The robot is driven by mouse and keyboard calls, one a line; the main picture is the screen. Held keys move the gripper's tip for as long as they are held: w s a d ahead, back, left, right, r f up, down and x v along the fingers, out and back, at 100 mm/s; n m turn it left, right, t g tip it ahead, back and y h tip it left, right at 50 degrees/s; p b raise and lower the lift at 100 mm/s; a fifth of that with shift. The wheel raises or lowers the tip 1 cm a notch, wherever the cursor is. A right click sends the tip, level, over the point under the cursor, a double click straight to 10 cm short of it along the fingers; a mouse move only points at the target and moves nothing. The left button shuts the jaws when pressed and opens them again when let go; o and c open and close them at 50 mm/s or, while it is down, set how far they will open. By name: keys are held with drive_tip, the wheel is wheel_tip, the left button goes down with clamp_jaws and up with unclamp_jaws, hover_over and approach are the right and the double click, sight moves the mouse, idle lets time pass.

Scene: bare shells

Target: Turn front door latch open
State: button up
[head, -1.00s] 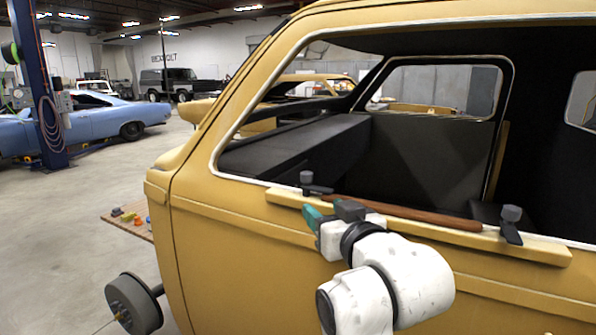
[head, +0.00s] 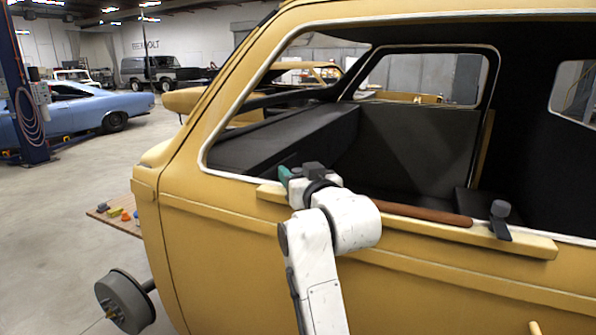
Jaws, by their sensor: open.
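The tan vehicle shell (head: 225,260) fills the right of the head view, with a pale yellow ledge (head: 540,245) below its open window. A dark latch-like piece with a round knob (head: 501,209) stands at the right end of this ledge. A similar piece at the left end is hidden behind my gripper. My gripper (head: 284,180), with green fingertips, is at the ledge's left end by the window's lower edge. Its jaws are open, but the gap between them and any contact with the hidden piece cannot be made out.
A brown rod (head: 425,213) lies along the ledge between its ends. A low wooden board (head: 128,223) with small coloured pieces lies at the left, near a grey wheel drum (head: 124,300). A blue car (head: 85,107) stands farther back. Open concrete floor lies at the left.

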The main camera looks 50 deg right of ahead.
drive_tip(key=shift+w, duration=0.1)
drive_tip(key=shift+c, duration=0.4)
clamp_jaws()
